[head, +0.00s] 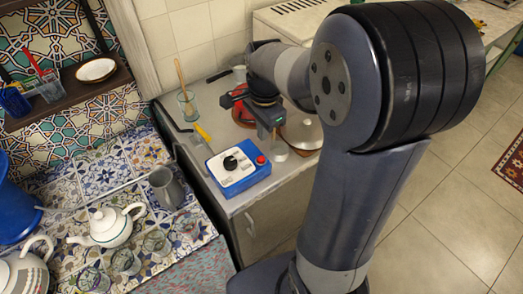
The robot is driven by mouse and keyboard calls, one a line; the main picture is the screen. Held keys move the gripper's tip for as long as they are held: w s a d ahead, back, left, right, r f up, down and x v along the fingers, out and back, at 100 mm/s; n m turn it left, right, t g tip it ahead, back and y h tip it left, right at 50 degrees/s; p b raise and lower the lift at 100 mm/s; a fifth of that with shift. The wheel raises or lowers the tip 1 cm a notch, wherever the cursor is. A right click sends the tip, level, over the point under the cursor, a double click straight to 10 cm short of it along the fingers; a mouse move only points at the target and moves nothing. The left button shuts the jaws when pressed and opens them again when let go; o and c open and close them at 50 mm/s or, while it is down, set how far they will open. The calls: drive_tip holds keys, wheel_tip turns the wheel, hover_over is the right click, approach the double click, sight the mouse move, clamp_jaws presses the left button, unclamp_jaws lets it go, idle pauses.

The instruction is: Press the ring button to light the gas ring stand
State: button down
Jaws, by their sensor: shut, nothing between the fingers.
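A blue box with a white top (238,170) sits on the grey counter, with a black knob (230,163) and a red button (260,160) at its right end. I take the red button for the ring button. My gripper (269,139) is shut and empty, pointing down above and just behind the red button in the picture; I cannot tell its exact height or whether it touches anything. A round silver and brown thing (303,134) lies right of the gripper, partly hidden by my arm. I cannot tell whether it belongs to the gas ring stand.
A glass with a wooden stick (187,104) and a yellow-handled tool (203,133) stand or lie left of the gripper. A tiled table at left holds a white teapot (106,226), a grey jug (166,188) and several glasses. Tiled floor (440,190) is free at right.

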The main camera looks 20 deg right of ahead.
sight(262, 160)
wheel_tip(262, 160, down, 9)
drive_tip(key=shift+w+a+p, duration=0.1)
drive_tip(key=shift+p, duration=0.3)
drive_tip(key=shift+f, duration=0.1)
drive_tip(key=shift+f+b, duration=0.65)
drive_tip(key=shift+b, duration=0.05)
drive_tip(key=shift+s+f, duration=0.25)
drive_tip(key=shift+f, duration=0.1)
drive_tip(key=shift+r, duration=0.4)
wheel_tip(262, 160, up, 14)
drive_tip(key=p, duration=0.2)
drive_tip(key=shift+w, duration=0.1)
